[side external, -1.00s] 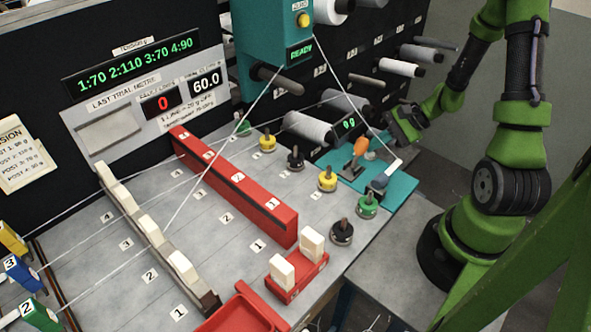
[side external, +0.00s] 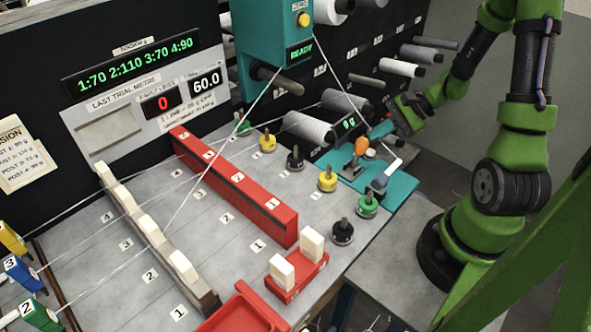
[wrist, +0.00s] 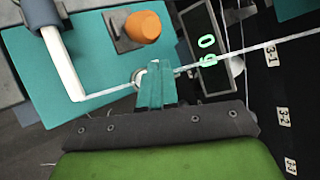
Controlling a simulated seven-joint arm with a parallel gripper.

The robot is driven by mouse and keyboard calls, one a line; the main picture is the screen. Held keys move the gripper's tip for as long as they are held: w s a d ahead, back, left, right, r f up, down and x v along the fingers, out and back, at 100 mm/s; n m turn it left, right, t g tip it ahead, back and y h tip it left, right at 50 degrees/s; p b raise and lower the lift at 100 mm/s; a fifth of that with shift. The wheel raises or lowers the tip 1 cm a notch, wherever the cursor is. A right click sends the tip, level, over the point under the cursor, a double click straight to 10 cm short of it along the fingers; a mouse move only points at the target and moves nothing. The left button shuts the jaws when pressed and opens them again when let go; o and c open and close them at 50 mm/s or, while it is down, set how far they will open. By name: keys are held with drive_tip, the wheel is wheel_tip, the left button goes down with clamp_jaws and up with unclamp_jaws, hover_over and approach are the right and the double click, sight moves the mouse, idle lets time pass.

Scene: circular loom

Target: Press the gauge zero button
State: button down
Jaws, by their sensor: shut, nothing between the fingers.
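The gauge readout (side external: 349,123) shows a green "0 g" on the teal base plate (side external: 402,189); it also shows in the wrist view (wrist: 207,48). A small white round button (side external: 370,154) sits on the plate beside an orange knob (side external: 361,146). In the wrist view this button (wrist: 138,76) is partly hidden behind my fingertips, and the orange knob (wrist: 142,27) is above it. I cannot read any label on it. My gripper (side external: 398,122) is shut and empty, above and behind the plate in the side view, apart from the button. The fingers also show in the wrist view (wrist: 155,72).
A white-tipped lever (side external: 393,165) and a thread stretched to the plate are close by. Grey spools (side external: 308,127) stick out of the dark rack to the left. Coloured weights (side external: 327,180) stand in front. A teal box with a yellow button (side external: 304,19) reads "READY".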

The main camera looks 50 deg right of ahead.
sight(374, 152)
drive_tip(key=shift+r, duration=1.75)
